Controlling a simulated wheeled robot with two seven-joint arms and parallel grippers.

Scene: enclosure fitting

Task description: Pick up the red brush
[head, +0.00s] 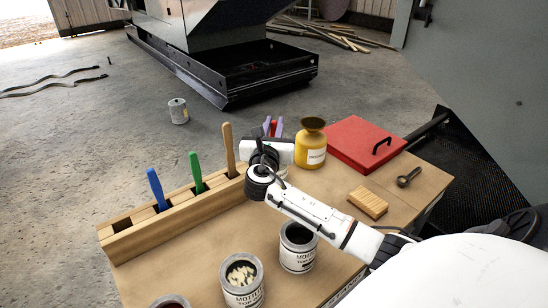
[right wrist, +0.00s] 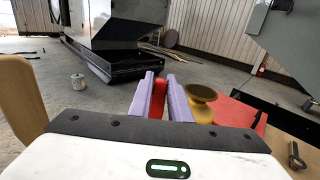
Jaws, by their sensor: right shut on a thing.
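The red brush shows as a thin red handle (head: 273,127) between the purple fingers of my right gripper (head: 273,126) in the head view. In the right wrist view the red handle (right wrist: 159,92) is between the two purple fingers of the right gripper (right wrist: 162,95), which is shut on it. The lower part of the brush is hidden behind my wrist, so I cannot tell whether it is still in the rack. The wooden rack (head: 140,240) holds a blue brush (head: 156,188), a green brush (head: 196,172) and a tan-handled brush (head: 228,150) to the left of the gripper. My left gripper is out of view.
A yellow jar (head: 311,150) and a red box (head: 362,140) with a black handle stand right of the gripper. A wooden block (head: 368,202) and a dark tool (head: 408,178) lie nearer. Labelled cans (head: 297,258) stand at the table's front. A can (head: 178,111) is on the floor.

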